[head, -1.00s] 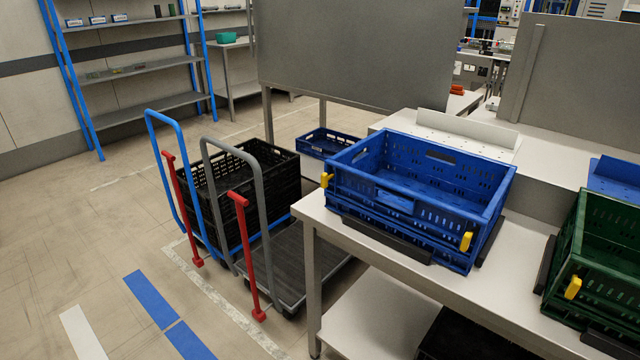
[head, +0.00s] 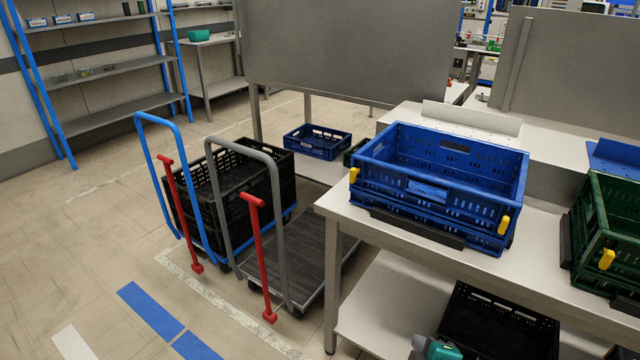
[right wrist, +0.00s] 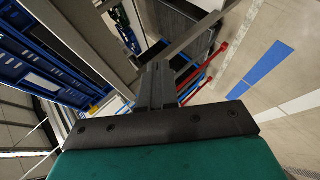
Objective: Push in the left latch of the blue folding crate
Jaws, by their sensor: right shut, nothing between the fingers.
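The blue folding crate (head: 440,185) stands unfolded on the white table. Its left latch (head: 354,175) is a yellow tab at the near left corner; the right latch (head: 503,225) is a similar yellow tab at the near right corner. My right gripper (head: 419,343) just enters the bottom edge of the head view, well below and in front of the crate and apart from it. In the right wrist view its fingers (right wrist: 155,88) are shut and empty, and the blue crate (right wrist: 40,85) shows at the left. My left gripper is not in view.
A green crate (head: 600,223) stands to the right on the white table (head: 338,207). A black crate (head: 500,318) is on the shelf below. Carts with red levers (head: 258,260) and black crates stand left of the table. Floor at the left is clear.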

